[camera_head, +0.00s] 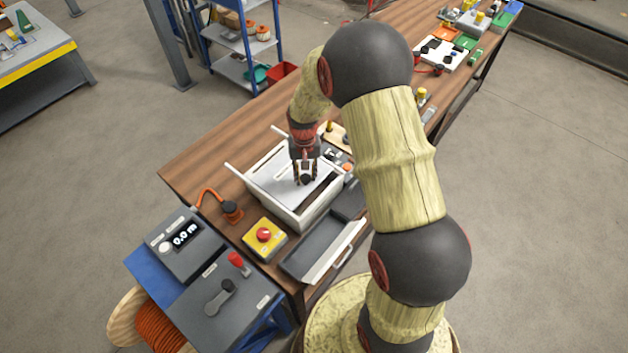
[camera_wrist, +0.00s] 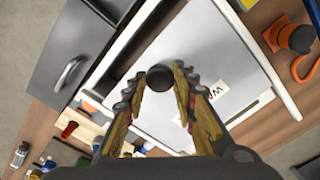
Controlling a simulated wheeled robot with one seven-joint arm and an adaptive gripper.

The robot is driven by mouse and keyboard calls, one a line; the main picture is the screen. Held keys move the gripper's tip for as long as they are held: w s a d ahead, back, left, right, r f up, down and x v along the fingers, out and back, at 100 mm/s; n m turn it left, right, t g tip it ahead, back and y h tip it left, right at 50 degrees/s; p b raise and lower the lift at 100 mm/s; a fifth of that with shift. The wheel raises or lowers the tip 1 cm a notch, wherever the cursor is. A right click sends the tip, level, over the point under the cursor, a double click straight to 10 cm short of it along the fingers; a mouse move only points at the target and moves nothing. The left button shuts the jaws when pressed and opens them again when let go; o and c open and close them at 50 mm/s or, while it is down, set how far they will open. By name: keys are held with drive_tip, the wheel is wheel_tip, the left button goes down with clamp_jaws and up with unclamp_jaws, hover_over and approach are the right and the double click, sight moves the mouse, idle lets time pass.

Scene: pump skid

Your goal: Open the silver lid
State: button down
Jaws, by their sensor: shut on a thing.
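The silver lid (camera_head: 283,172) is a flat plate on a white box on the wooden bench. In the wrist view the lid (camera_wrist: 205,50) fills the middle and carries a white label with dark letters. Its round black knob (camera_wrist: 159,77) sits between my fingertips. My gripper (camera_head: 305,178) is above the lid, and in the wrist view my gripper (camera_wrist: 160,88) is closed around the knob. A dark strip shows between the lid and the box rim on the lower-right side in the head view. Whether the lid is raised is hard to tell.
The white box (camera_head: 300,220) has a dark grey tray (camera_head: 320,250) at its lower right. A yellow box with a red button (camera_head: 264,236) and an orange-cabled plug (camera_head: 232,211) stand to its left. Small parts lie behind it. Bare bench shows at the far left.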

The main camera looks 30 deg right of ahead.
approach(280, 165)
wheel_tip(280, 165, down, 5)
drive_tip(key=shift+s+f, duration=0.1)
drive_tip(key=shift+f, duration=0.05)
drive_tip(key=c, duration=1.4)
unclamp_jaws()
wheel_tip(280, 165, up, 12)
